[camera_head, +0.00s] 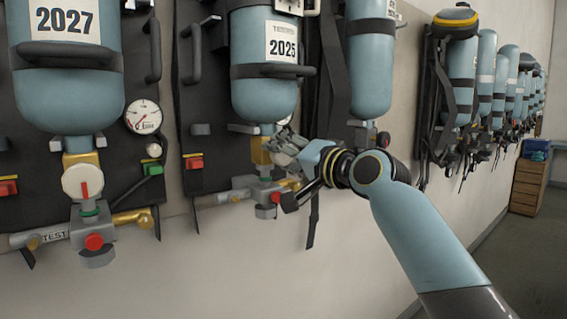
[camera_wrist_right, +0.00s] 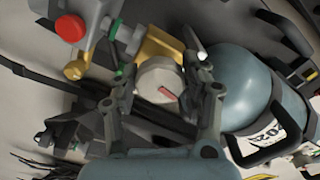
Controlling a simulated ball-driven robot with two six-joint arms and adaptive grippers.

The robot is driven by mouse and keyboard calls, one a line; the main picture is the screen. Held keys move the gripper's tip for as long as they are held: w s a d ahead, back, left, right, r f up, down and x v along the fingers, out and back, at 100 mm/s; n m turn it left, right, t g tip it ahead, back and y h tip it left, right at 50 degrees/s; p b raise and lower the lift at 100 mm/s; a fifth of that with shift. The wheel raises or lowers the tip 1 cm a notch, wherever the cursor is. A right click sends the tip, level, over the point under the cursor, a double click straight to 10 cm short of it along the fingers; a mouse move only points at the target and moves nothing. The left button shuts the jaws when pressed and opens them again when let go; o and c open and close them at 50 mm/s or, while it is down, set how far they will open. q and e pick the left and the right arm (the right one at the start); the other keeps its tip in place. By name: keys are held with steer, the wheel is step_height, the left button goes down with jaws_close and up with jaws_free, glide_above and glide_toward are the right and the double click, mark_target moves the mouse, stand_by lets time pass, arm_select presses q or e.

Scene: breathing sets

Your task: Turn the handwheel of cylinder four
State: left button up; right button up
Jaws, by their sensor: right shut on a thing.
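A blue cylinder labelled 2025 (camera_head: 264,95) hangs valve-down in the middle of the head view. My right gripper (camera_head: 279,165) is at its brass valve (camera_head: 261,152). In the wrist view a pale round handwheel (camera_wrist_right: 160,80) with a red mark sits between the fingers of my right gripper (camera_wrist_right: 160,92), which is shut on it. The gripper hides this handwheel in the head view. The cylinder also shows in the wrist view (camera_wrist_right: 236,85). No cylinder reads as "four". My left gripper is not in view.
A cylinder labelled 2027 (camera_head: 68,85) hangs at the left, with its own white handwheel (camera_head: 83,181) and a gauge (camera_head: 143,117). Another cylinder (camera_head: 369,70) is close on the right. Straps hang near my right wrist.

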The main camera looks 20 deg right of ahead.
steer(key=n+b, duration=0.1)
steer(key=n, duration=0.1)
steer(key=n+b, duration=0.1)
steer(key=n, duration=0.1)
steer(key=shift+f+n, duration=0.3)
steer(key=shift+f, duration=0.05)
steer(key=n+b, duration=0.3)
steer(key=n, duration=0.1)
steer(key=shift+n, duration=0.3)
steer(key=n+b, duration=0.3)
steer(key=n, duration=0.2)
steer(key=shift+d, duration=0.1)
steer(key=n+b, duration=0.2)
steer(key=n, duration=0.3)
steer(key=n+b, duration=0.2)
steer(key=n, duration=0.3)
steer(key=shift+d+n, duration=0.1)
steer(key=shift+n, duration=0.2)
steer(key=n+b, duration=0.2)
steer(key=n, duration=0.2)
steer(key=shift+r, duration=0.15)
steer(key=n+b, duration=0.1)
steer(key=n, duration=0.4)
steer(key=shift+n+b, duration=0.4)
steer(key=shift+r+n+b, duration=0.15)
steer(key=shift+n+b, duration=0.35)
steer(key=shift+n, duration=1.4)
